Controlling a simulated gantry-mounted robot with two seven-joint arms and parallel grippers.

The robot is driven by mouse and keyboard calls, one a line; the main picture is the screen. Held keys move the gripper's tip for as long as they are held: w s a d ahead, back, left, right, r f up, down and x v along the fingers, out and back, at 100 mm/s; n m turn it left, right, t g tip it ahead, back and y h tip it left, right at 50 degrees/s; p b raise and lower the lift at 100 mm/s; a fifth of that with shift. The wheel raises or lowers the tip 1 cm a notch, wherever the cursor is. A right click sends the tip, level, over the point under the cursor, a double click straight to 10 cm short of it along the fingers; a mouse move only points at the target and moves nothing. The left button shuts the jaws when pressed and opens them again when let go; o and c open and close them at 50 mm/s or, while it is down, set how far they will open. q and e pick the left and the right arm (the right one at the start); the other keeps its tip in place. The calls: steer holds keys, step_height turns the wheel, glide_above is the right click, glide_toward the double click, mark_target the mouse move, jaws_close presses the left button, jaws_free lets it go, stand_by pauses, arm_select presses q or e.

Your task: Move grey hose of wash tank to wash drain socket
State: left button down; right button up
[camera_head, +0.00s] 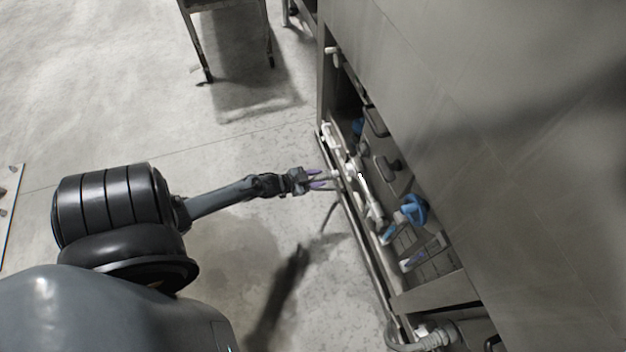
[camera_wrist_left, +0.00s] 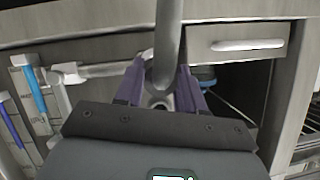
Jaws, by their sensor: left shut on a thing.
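My left gripper (camera_head: 325,180) reaches the open lower bay of the washer from the left. Its purple fingers (camera_wrist_left: 160,90) are shut on a grey hose (camera_wrist_left: 168,40), which runs up out of the top of the left wrist view and bends down between them. A round end or fitting shows dimly between the fingers; whether it belongs to the hose or a socket behind is unclear. White pipework (camera_head: 370,205) lies inside the bay just right of the gripper. I cannot tell which fitting is the wash drain socket. My right gripper is not in view.
Blue-handled valve parts (camera_head: 412,210) sit further along the bay, and a corrugated grey hose (camera_head: 436,340) lies at its near end. The tall washer panel (camera_head: 480,130) bounds the right side. A metal-legged stand (camera_head: 228,40) is at the back; the floor left is mostly clear.

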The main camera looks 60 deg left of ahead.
mark_target(328, 175)
arm_select(q)
steer(key=shift+w+d+b, duration=0.15)
steer(key=shift+w+b, duration=0.3)
steer(key=shift+w, duration=0.65)
steer(key=shift+r, duration=0.1)
steer(key=shift+w, duration=0.2)
steer(key=shift+w+d, duration=0.1)
steer(key=shift+w, duration=0.75)
steer(key=shift+w, duration=0.3)
steer(key=c, duration=0.6)
jaws_free()
